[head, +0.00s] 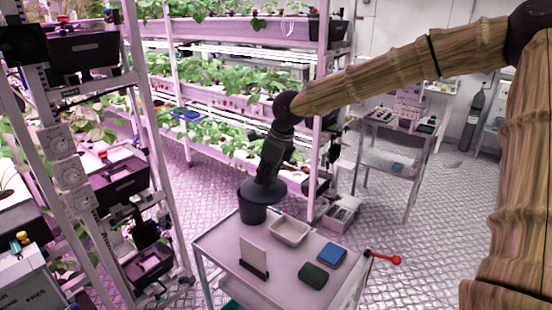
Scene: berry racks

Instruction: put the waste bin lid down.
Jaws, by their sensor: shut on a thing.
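The waste bin (251,212) is a small black bucket at the back left of the cart top. My gripper (268,173), dark and pointing down, is above the bin and shut on the waste bin lid (264,189), a dark round disc. The lid is over the bin's right side and hides part of its rim. It looks slightly tilted and off to the right of the bin. I cannot tell whether the lid touches the rim. The fingertips are dark against the lid and hard to make out.
The cart top (222,244) also holds a beige tray (289,231), a blue block (332,254), a green block (314,275) and a white card in a black stand (254,257). A red handle (392,260) sticks out at the right. Plant racks (205,72) stand close behind.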

